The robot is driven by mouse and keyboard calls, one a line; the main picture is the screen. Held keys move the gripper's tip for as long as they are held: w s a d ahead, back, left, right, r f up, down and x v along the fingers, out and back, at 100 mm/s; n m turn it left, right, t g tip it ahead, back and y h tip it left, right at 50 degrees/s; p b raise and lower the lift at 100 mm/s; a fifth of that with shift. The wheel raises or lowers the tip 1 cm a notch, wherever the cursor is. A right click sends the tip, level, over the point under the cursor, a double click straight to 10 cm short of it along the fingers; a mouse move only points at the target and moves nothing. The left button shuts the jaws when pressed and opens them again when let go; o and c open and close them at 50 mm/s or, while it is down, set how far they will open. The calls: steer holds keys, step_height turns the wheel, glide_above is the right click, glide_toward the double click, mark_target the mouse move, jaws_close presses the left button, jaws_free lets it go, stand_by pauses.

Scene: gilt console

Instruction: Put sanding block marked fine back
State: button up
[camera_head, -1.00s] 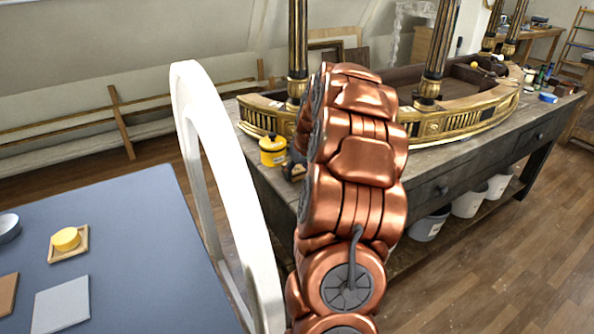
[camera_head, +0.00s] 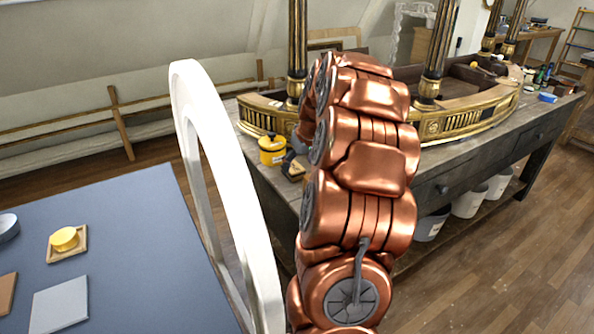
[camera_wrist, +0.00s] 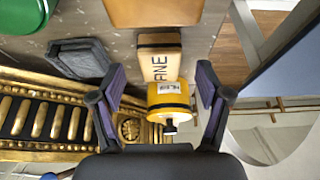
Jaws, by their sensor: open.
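The sanding block (camera_wrist: 160,57), tan with dark FINE lettering, shows between the far ends of my gripper's two fingers in the wrist view, on the grey bench top. My gripper (camera_wrist: 160,86) is open, with a finger to each side and space between each finger and the block. In the head view, my gripper (camera_head: 296,148) is mostly hidden behind my copper-coloured arm, at the bench's near left corner. A small tan and dark thing (camera_head: 294,172) beside it may be the block.
A yellow container (camera_head: 272,150) stands close by and also shows between the fingers (camera_wrist: 168,94). A dark tray-like thing (camera_wrist: 82,60), an orange-brown thing (camera_wrist: 152,10) and a green round thing (camera_wrist: 22,12) lie around. The gilt console (camera_head: 465,122) stands on the bench. A blue table (camera_head: 140,255) is left.

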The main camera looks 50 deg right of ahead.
steer(key=d+b+v, duration=0.1)
steer(key=v, duration=0.7)
steer(key=shift+a, duration=0.45)
